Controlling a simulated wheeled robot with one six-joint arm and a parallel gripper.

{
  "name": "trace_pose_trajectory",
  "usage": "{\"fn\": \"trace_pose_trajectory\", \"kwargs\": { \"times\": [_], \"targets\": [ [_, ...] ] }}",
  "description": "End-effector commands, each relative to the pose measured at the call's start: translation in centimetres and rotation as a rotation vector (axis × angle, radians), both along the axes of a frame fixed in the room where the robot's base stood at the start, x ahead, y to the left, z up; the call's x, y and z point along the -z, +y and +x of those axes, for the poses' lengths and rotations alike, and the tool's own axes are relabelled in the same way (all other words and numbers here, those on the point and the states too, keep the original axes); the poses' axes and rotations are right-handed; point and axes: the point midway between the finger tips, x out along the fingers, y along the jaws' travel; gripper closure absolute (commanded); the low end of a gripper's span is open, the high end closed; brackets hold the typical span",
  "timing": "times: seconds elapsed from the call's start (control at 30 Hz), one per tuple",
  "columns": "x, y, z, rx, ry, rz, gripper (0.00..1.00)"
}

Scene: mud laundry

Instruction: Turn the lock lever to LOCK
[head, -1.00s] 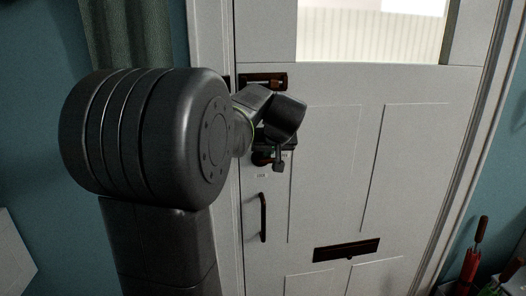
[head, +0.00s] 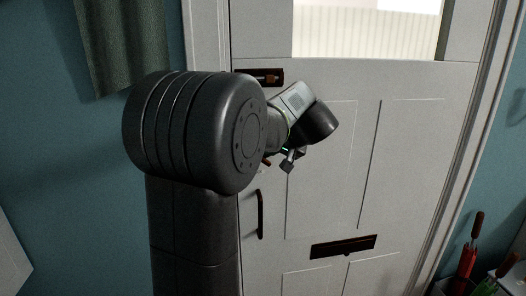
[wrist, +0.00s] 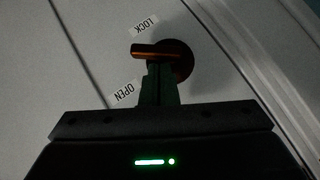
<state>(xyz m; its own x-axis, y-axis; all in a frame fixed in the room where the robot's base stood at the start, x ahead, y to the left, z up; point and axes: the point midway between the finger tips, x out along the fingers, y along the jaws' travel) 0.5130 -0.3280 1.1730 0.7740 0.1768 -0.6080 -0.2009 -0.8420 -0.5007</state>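The lock lever (wrist: 150,50) is a copper-orange bar on a round base (wrist: 181,62) on the white door. In the wrist view it points left, between the LOCK label (wrist: 145,25) above and the OPEN label (wrist: 125,93) below. My gripper (wrist: 160,68) comes up from below with its dark fingers together, nothing seen between them. Their tips are right at the lever's lower side, on the OPEN side; contact is hard to tell. In the head view my gripper (head: 288,161) is at the door, and only a small reddish piece of the lever (head: 267,162) shows.
A dark slide bolt (head: 262,77) is above the lock. A door handle (head: 260,214) and a mail slot (head: 343,246) are below. An umbrella stand with a red umbrella (head: 469,262) is at the lower right. A curtain (head: 122,45) hangs at left.

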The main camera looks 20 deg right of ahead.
Motion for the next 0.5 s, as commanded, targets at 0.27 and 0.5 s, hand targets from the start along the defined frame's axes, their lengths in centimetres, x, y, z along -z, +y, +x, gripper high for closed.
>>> {"fn": "trace_pose_trajectory", "kwargs": {
  "times": [0.27,0.5],
  "targets": [
    [0.98,-0.10,-0.08,-0.005,-0.030,0.157,1.00],
    [0.50,-0.06,-0.03,-0.005,-0.033,0.154,1.00]
  ]
}}
